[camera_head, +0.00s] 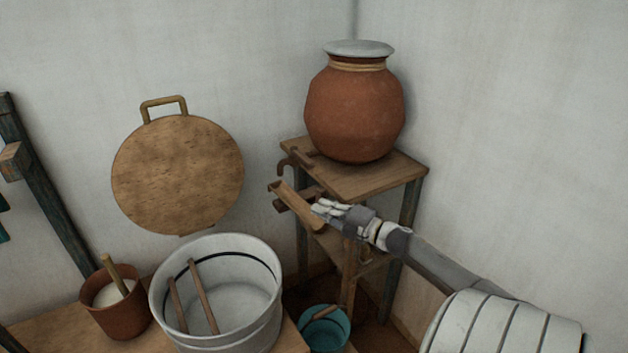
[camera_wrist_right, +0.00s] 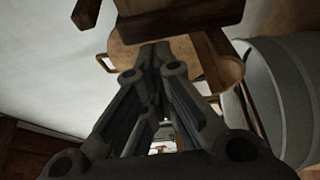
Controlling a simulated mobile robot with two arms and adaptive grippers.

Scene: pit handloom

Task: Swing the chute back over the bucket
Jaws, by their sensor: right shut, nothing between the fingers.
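The chute (camera_head: 297,207) is a light brown wooden trough beside the small stand, slanting from upper left to lower right. My right gripper (camera_head: 320,208) is shut and empty at the chute's right side, near its lower end; whether they touch I cannot tell. A teal bucket (camera_head: 325,328) stands low beneath the stand, below the chute's lower end. In the right wrist view the shut fingers (camera_wrist_right: 155,52) point at a dark wooden piece (camera_wrist_right: 180,22); I cannot tell whether it belongs to the chute. My left gripper is not in view.
A clay pot (camera_head: 352,110) with a grey lid stands on the wooden stand (camera_head: 400,170). A large pale tub (camera_head: 262,335) holds two sticks. A small brown pot (camera_head: 120,318) is beside it. A round wooden board (camera_head: 178,175) is by the wall.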

